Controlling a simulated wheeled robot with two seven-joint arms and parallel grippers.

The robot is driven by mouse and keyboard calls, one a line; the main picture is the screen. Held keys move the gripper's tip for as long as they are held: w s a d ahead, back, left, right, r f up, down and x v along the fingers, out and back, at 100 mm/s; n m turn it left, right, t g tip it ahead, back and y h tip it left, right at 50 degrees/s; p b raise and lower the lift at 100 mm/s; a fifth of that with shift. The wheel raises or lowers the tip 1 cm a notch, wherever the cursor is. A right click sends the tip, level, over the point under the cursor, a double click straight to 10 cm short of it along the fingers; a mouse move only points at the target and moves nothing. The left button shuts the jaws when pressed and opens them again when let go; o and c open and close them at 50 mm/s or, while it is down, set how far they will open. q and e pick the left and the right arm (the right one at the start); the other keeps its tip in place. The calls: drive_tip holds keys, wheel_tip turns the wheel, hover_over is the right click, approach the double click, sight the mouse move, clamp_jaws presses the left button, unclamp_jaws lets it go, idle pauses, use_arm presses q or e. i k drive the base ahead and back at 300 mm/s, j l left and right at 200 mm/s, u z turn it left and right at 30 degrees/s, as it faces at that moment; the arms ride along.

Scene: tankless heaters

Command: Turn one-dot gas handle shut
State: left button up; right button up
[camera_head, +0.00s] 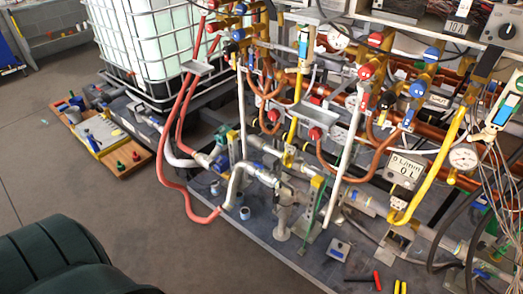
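The heater rig fills the right half of the head view. A thick yellow pipe (437,165) curves down at its right side, and a thinner yellow pipe (297,100) runs down near its middle. These may be gas lines. Valves with red (376,40) and blue (432,54) round tops sit along the upper pipes. I cannot make out dot marks on any handle at this size, so I cannot tell which is the one-dot gas handle or how it is turned. Neither of my grippers is in view.
A caged white tank (150,45) stands behind the rig at left. Red hoses (176,120) loop down its front. A wooden board with fittings (130,155) lies on the floor. Cables (490,165) hang at far right. The grey floor (120,215) is clear at lower middle-left.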

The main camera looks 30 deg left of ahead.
sight(286, 159)
drive_tip(key=i+j+u, duration=0.15)
drive_tip(key=j, duration=0.3)
drive_tip(key=j+u, duration=0.15)
drive_tip(key=j, duration=0.3)
drive_tip(key=i+j+u, duration=0.1)
drive_tip(key=j, duration=0.3)
drive_tip(key=i, duration=0.1)
